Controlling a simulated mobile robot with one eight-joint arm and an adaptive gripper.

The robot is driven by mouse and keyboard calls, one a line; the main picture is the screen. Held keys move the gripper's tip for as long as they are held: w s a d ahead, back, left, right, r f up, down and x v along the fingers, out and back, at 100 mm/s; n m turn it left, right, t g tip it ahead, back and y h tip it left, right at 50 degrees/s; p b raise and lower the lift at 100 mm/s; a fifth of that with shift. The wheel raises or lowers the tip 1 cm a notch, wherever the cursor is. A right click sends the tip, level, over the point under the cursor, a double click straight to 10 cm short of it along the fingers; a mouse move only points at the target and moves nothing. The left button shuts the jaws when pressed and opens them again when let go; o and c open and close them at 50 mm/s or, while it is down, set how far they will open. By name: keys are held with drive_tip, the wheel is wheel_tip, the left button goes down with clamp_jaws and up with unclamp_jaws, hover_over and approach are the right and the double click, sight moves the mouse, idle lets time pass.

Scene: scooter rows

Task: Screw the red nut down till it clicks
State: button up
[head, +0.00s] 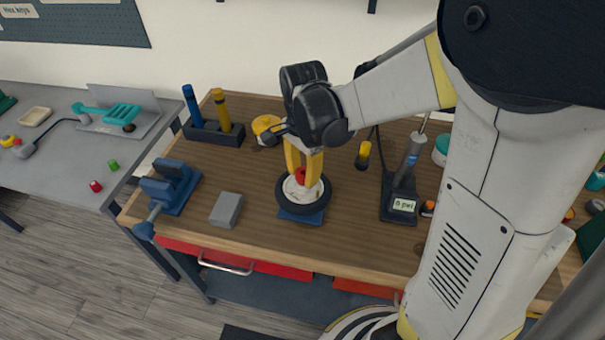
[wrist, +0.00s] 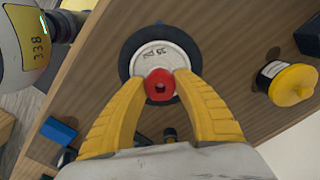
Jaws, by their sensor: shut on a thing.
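The red nut (head: 300,175) sits at the centre of a small wheel with a black tyre (head: 284,204) and a pale hub. The wheel lies flat on a blue base (head: 300,217) on the wooden bench. My gripper (head: 302,172) reaches down from above with its yellow fingers shut on the nut. In the wrist view the nut (wrist: 160,85) shows red with a dark hole in its middle, between the two fingertips (wrist: 160,84). The pale hub (wrist: 158,57) has dark markings on it. How far down the nut sits cannot be told.
A grey block (head: 226,210) and a blue vise (head: 172,188) stand left of the wheel. A pump-like tool with a display (head: 403,205) stands to the right. A dark holder (head: 214,133) with blue and yellow handles is behind. Bare wood lies between them.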

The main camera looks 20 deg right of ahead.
sight(304, 176)
drive_tip(key=m, duration=0.5)
drive_tip(key=shift+s+d+m, duration=0.1)
drive_tip(key=shift+d+m, duration=0.05)
drive_tip(key=shift+m, duration=0.25)
drive_tip(key=o, duration=1.1)
wheel_tip(304, 176, up, 12)
drive_tip(key=n+p, duration=0.3)
drive_tip(key=n, duration=1.8)
drive_tip(key=shift+n, duration=0.4)
